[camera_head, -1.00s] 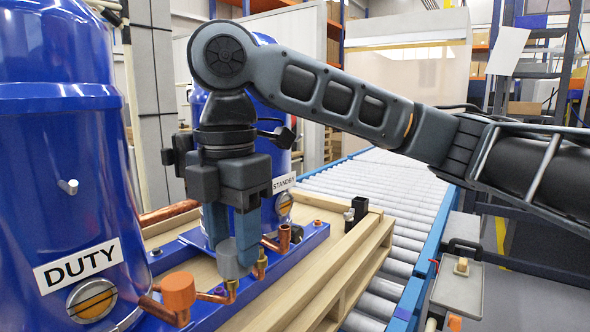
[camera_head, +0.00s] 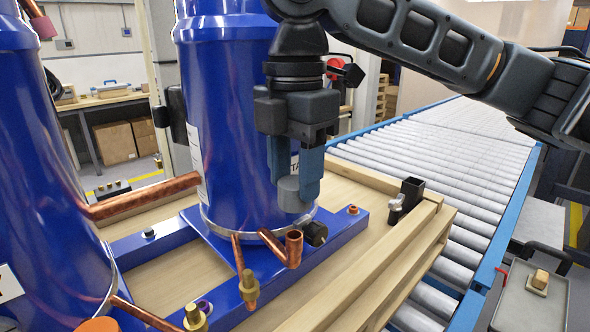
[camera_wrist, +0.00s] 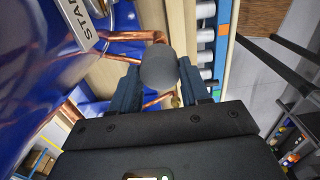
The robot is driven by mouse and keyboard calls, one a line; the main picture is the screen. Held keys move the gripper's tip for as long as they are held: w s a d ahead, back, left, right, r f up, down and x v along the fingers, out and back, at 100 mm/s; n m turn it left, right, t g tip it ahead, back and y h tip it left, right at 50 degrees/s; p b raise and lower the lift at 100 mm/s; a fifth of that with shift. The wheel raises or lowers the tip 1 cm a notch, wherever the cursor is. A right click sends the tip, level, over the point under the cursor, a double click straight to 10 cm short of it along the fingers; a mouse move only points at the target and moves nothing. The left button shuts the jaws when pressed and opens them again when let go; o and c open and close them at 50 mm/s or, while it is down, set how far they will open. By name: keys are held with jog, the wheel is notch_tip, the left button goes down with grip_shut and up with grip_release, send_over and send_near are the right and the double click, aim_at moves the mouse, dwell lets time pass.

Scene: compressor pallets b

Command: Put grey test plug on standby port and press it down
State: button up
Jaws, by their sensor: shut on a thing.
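My gripper (camera_head: 296,190) points down and is shut on the grey test plug (camera_head: 288,188), a short grey cylinder. The plug also shows between the fingers in the wrist view (camera_wrist: 158,69). It is held in front of the blue standby compressor (camera_head: 225,120), whose label is mostly hidden behind my fingers. An upright open copper stub (camera_head: 293,246), apparently the standby port, stands below the plug at the compressor's foot. Plug and stub look apart in the head view. In the wrist view the plug partly covers a copper pipe end (camera_wrist: 159,37).
Brass-fitted copper pipes (camera_head: 249,285) stand left of the stub. An orange cap (camera_head: 98,325) shows at the bottom edge. The duty compressor (camera_head: 45,200) fills the left. A black clamp-like bracket (camera_head: 408,195) stands on the pallet's right edge, beside the roller conveyor (camera_head: 440,150).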

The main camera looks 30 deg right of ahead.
aim_at(294, 183)
jog(key=shift+a+f+b, duration=0.1)
jog(key=shift+f+b, duration=0.85)
jog(key=shift+f, duration=1.15)
jog(key=shift+f, duration=1.2)
dwell(0.5)
jog(key=o, duration=1.1)
jog(key=shift+c, duration=0.2)
notch_tip(294, 183, up, 8)
jog(key=shift+f+b, duration=0.1)
jog(key=shift+b, duration=0.4)
